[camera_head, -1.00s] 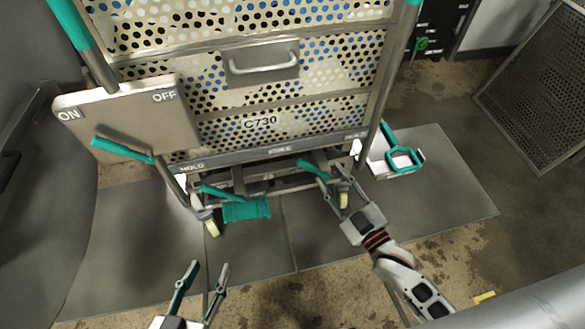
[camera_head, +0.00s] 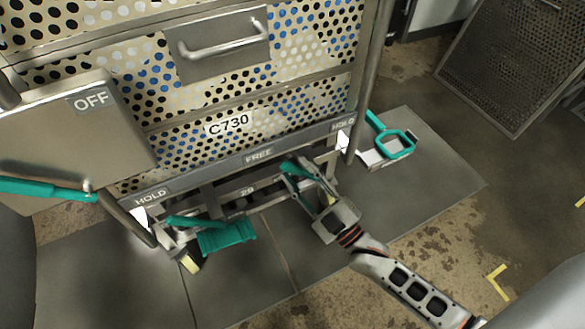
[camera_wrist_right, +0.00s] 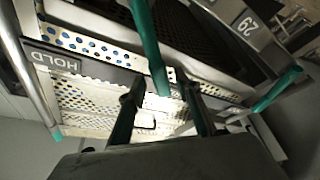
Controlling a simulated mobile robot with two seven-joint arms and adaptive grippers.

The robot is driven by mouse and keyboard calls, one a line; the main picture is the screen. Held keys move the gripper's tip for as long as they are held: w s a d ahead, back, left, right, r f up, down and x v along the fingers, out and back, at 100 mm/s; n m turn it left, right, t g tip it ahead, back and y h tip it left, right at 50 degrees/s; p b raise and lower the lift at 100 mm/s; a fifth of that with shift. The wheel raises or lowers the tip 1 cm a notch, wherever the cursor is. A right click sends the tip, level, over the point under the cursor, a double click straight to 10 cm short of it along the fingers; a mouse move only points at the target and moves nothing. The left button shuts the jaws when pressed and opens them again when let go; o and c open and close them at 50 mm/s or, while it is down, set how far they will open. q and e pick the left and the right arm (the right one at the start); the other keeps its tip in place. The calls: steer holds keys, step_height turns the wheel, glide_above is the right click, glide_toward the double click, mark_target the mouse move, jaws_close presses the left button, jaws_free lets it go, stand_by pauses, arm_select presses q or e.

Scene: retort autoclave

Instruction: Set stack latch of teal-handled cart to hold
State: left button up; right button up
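The perforated cart marked C730 (camera_head: 228,124) fills the upper left of the head view. Its lower grey strip (camera_head: 258,157) reads HOLD, FREE, HOLD. My right gripper (camera_head: 305,182) is below the strip, between FREE and the right HOLD mark. In the right wrist view my gripper (camera_wrist_right: 163,92) is open, with a teal bar (camera_wrist_right: 148,45) reaching between the two fingers. I cannot tell whether they touch it. The HOLD label (camera_wrist_right: 57,62) shows at left there. In the head view the gripper hides most of this bar. My left gripper is out of view.
A teal pedal (camera_head: 226,237) sits low under the cart. A teal loop handle (camera_head: 396,146) is at right. A perforated panel (camera_head: 505,65) leans at upper right. Floor at lower right is clear.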

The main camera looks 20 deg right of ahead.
steer(key=shift+x, duration=0.95)
steer(key=shift+c, duration=0.3)
jaws_close()
